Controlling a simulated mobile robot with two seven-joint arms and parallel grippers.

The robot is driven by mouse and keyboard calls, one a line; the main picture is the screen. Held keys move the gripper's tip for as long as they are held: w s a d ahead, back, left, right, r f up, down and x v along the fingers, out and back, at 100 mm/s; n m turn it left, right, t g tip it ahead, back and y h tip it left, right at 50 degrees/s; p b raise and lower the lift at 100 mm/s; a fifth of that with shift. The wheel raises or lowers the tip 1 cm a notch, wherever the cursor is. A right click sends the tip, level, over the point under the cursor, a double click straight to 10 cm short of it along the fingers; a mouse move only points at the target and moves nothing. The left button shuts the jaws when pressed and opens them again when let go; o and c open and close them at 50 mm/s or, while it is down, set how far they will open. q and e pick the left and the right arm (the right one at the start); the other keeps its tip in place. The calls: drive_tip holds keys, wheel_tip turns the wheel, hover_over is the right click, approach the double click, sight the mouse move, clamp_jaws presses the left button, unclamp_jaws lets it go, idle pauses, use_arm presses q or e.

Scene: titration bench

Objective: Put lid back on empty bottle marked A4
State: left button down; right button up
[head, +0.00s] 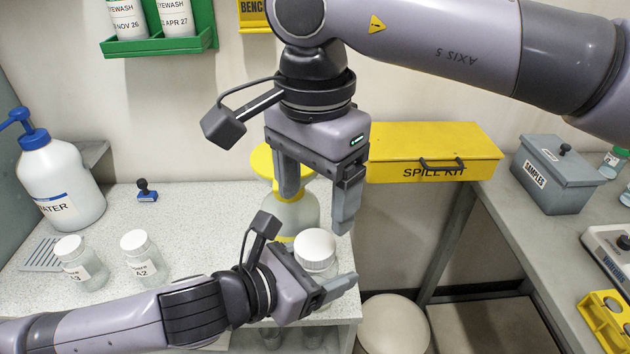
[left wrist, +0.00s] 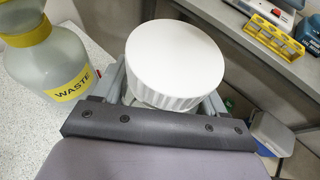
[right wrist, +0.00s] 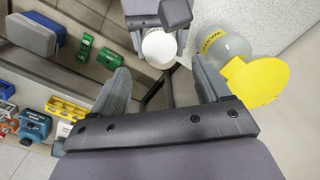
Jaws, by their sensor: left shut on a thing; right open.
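A bottle with a ribbed white lid (head: 315,249) is held by my left gripper (head: 322,280) near the front right edge of the speckled bench. The lid also shows from above in the left wrist view (left wrist: 175,62) and in the right wrist view (right wrist: 160,48). It appears to sit on the bottle's top; whether it is screwed tight I cannot tell. The bottle's body and label are mostly hidden, so its marking cannot be read. My right gripper (head: 318,200) is open and empty, pointing down above the lid and apart from it.
A waste bottle (head: 292,215) with a yellow funnel stands close behind the held bottle. Lidded bottles marked A3 (head: 80,265) and A2 (head: 145,258), a water bottle (head: 60,180) and a stamp (head: 147,190) stand to the left. A yellow spill kit box (head: 430,150) is behind right.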

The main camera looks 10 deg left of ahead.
sight(316, 243)
drive_tip(key=n, duration=0.2)
drive_tip(key=r+n, duration=0.1)
drive_tip(key=n, duration=0.1)
drive_tip(key=shift+r+n, duration=0.1)
drive_tip(key=shift+n, duration=0.2)
drive_tip(key=shift+f, duration=4.05)
drive_tip(key=c, duration=1.1)
drive_tip(key=m, duration=1.3)
